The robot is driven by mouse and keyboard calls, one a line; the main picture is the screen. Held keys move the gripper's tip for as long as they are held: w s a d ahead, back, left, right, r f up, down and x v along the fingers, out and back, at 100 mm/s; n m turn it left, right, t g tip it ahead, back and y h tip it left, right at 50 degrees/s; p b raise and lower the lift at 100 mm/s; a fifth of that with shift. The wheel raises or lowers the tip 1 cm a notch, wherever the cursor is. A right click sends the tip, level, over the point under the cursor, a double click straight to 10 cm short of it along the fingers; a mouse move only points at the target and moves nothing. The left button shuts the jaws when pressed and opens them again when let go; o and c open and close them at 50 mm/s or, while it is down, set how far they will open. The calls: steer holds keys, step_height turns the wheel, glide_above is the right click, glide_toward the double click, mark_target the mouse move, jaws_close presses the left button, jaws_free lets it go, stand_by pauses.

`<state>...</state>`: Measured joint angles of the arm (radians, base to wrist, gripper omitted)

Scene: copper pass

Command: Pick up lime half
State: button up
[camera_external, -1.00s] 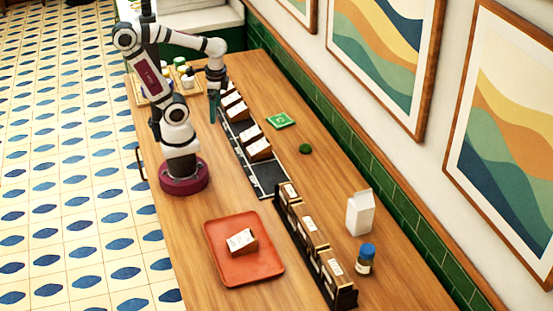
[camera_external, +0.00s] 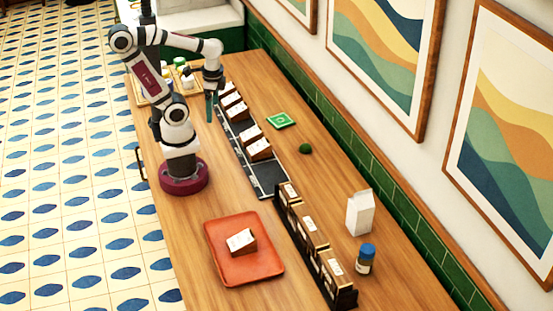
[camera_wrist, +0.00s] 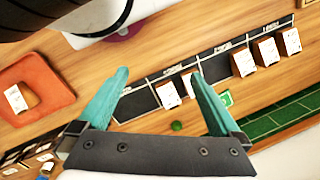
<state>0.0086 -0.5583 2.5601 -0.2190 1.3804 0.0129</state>
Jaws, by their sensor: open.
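The lime half (camera_external: 305,148) is a small dark green dome on the wooden counter, right of the black divided tray. It also shows in the wrist view (camera_wrist: 177,126), small and low between my fingers in the picture. My gripper (camera_external: 210,107) is up near the far end of the black tray, well apart from the lime half.
The black tray (camera_external: 270,178) holds several small boxes. A green square card (camera_external: 280,120) lies beyond the lime half. A dark rack of boxes (camera_external: 345,296), a white carton (camera_external: 360,212), a blue-capped jar (camera_external: 365,259) and a red tray (camera_external: 222,270) stand nearer. Counter around the lime half is clear.

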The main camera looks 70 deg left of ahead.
stand_by(0.4)
steer(key=shift+c, duration=0.4)
steer(key=w+a+f+n+g+h, duration=0.15)
steer(key=w+n+h, duration=0.25)
steer(key=w+n, duration=0.4)
steer(key=w+f+n+g+h, duration=0.1)
steer(key=w+f+n+h, duration=0.1)
steer(key=w+n+h, duration=0.45)
steer(key=w+a+f+n+t+h, duration=0.35)
steer(key=w+a+f+n, duration=0.35)
steer(key=w, duration=0.3)
steer(key=n+t, duration=0.4)
steer(key=n, duration=0.2)
glide_toward(307, 147)
steer(key=x, duration=0.2)
steer(key=f+x, duration=0.1)
steer(key=x, duration=0.2)
steer(key=a+x, duration=0.1)
steer(key=x, duration=0.1)
steer(key=shift+w+d+f, duration=0.2)
steer(key=shift+w+f, duration=0.05)
steer(key=shift+w, duration=0.15)
steer(key=shift+h, duration=0.3)
steer(key=c, duration=0.9)
